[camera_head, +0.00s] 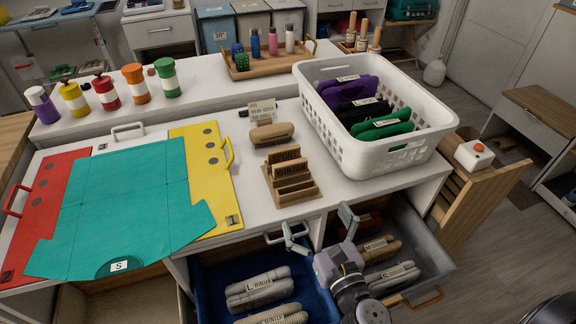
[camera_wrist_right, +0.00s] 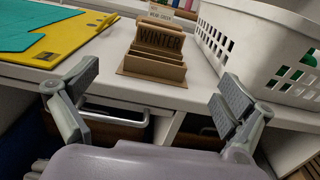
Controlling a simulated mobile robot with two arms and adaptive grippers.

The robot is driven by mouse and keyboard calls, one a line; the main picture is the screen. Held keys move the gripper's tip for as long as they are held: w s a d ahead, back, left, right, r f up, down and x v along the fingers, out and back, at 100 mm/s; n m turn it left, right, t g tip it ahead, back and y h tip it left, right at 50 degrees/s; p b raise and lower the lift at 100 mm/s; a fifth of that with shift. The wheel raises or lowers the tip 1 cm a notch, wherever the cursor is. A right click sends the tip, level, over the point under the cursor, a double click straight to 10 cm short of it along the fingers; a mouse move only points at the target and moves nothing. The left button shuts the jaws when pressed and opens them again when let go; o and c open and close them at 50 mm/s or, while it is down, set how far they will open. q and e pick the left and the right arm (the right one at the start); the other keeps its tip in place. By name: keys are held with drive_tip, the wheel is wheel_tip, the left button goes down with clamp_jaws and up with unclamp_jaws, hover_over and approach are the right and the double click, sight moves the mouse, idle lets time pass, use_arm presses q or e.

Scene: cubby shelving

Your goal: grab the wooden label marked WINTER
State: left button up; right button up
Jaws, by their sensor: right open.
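The wooden label marked WINTER (camera_wrist_right: 160,39) stands upright in a small stepped wooden holder (camera_wrist_right: 150,72) on the white counter, with other wooden slats in the holder. In the head view the label (camera_head: 289,168) shows near the middle, in the holder (camera_head: 305,197). My right gripper (camera_head: 318,225) is open and empty at the counter's front edge, in front of and below the holder. In the right wrist view its fingers (camera_wrist_right: 158,85) are spread wide, with the label beyond and between them, not touched. My left gripper is not in view.
A white basket (camera_head: 345,135) with folded knitwear stands close right of the holder. A teal folded garment (camera_head: 125,205) lies on coloured boards at left. Open drawers with rolled knitwear (camera_head: 260,287) lie below the counter edge. A brown roll (camera_head: 272,133) lies behind the holder.

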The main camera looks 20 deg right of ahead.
drive_tip(key=p, duration=0.3)
approach(291, 166)
drive_tip(key=w, duration=0.5)
drive_tip(key=shift+f, duration=0.35)
drive_tip(key=shift+w+a+r+p, duration=0.1)
drive_tip(key=shift+w+r+p, duration=0.1)
drive_tip(key=shift+w, duration=1.25)
drive_tip(key=shift+w+a+r+p, duration=0.1)
drive_tip(key=shift+w+p, duration=0.1)
drive_tip(key=shift+w, duration=1.3)
drive_tip(key=shift+c, duration=0.3)
drive_tip(key=c, duration=1.1)
drive_tip(key=shift+r, duration=0.1)
drive_tip(key=shift+c, duration=0.2)
